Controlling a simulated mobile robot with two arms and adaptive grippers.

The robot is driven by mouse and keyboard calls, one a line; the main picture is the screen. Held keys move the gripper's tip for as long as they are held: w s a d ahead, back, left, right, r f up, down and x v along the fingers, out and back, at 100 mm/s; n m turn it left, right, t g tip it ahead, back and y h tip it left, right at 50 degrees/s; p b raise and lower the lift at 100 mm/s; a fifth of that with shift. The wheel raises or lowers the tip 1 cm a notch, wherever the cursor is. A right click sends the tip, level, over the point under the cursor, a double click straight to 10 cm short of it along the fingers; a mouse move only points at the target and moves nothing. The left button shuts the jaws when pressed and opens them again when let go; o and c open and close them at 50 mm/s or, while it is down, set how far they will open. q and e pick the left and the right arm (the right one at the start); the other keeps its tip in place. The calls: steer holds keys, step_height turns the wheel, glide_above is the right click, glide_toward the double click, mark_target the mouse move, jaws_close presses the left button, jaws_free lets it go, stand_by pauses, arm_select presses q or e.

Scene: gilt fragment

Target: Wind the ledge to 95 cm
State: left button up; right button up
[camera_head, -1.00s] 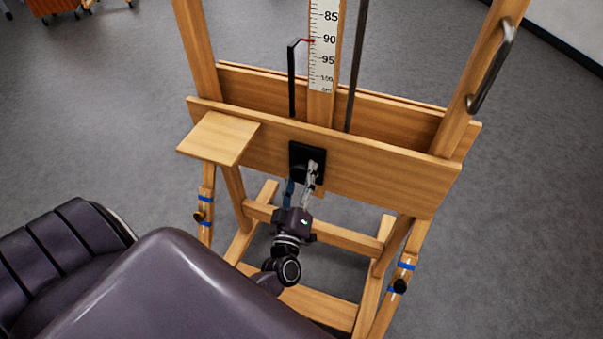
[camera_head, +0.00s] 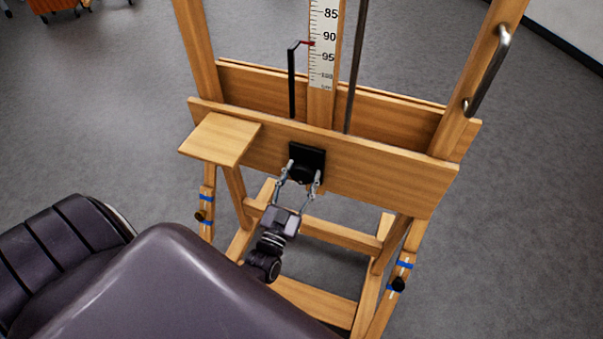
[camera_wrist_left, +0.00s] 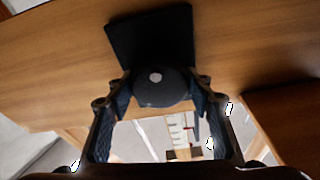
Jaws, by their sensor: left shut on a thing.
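The wooden ledge (camera_head: 380,175) is a wide board across the easel. A round black knob (camera_wrist_left: 158,86) on a square black plate (camera_wrist_left: 150,40) sits at the ledge's front; the plate also shows in the head view (camera_head: 307,155). My left gripper (camera_head: 301,177) is shut on the knob, one finger on each side. A white scale (camera_head: 323,50) on the central post has numbers growing downward, from 85 to 100. The red tip of a bent black pointer (camera_head: 291,82) stands just below the 90 mark. My right gripper is not in view.
A small wooden shelf (camera_head: 222,139) juts from the ledge's left end. The easel's legs carry blue-taped clamps with black knobs (camera_head: 398,284). A metal handle (camera_head: 488,72) is on the right upright.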

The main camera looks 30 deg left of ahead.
arm_select(q)
steer(key=m+h, duration=0.1)
steer(key=m, duration=0.3)
steer(key=m+h+p, duration=0.1)
steer(key=m, duration=0.3)
steer(key=shift+p, duration=0.3)
steer(key=m, duration=0.3)
steer(key=m+g+h+p, duration=0.1)
steer(key=m, duration=0.2)
steer(key=shift+h, duration=0.3)
steer(key=m+g+p, duration=0.1)
steer(key=m, duration=0.4)
steer(key=shift+m+h, duration=0.3)
steer(key=shift+m, duration=0.1)
steer(key=m+g, duration=0.1)
steer(key=m, duration=0.3)
steer(key=shift+f+m+p, duration=0.1)
steer(key=shift+m+p, duration=0.2)
steer(key=shift+p, duration=0.05)
steer(key=shift+g, duration=0.3)
